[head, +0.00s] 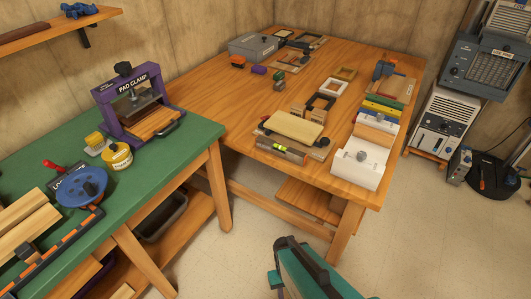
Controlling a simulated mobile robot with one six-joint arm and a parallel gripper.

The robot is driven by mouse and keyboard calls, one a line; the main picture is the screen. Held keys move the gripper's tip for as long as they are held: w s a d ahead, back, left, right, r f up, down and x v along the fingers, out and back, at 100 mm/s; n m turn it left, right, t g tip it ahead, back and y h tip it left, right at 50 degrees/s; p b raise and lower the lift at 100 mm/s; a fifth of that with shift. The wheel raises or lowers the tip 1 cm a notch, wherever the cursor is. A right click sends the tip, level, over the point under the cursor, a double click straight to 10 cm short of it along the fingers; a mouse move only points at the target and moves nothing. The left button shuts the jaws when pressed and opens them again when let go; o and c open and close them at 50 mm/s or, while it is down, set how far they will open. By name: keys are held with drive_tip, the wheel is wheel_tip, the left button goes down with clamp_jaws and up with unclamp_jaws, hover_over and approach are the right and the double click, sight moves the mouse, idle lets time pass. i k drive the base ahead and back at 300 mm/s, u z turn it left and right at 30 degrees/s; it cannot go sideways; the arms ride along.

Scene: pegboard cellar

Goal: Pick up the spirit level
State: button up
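The spirit level (291,153) is a short bar with a bright yellow-green vial. It lies near the front edge of the wooden table (222,101), just in front of a pale wooden board (293,125). The board looks raised and partly overhangs the space behind the level. A teal and dark part of my arm shows at the bottom middle, below and apart from the table. I cannot see any gripper fingertips in this view.
A white block-shaped fixture (360,163) stands right of the level. Small frames and blocks lie behind it. A green-topped bench (190,150) with a purple pad clamp (105,108) is at left. Bare floor (235,255) lies in front of the table.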

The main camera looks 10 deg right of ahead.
sight(294, 156)
drive_tip(key=u, duration=0.55)
drive_tip(key=k, duration=1.25)
drive_tip(key=u, duration=0.4)
drive_tip(key=i, duration=1)
drive_tip(key=u, duration=0.1)
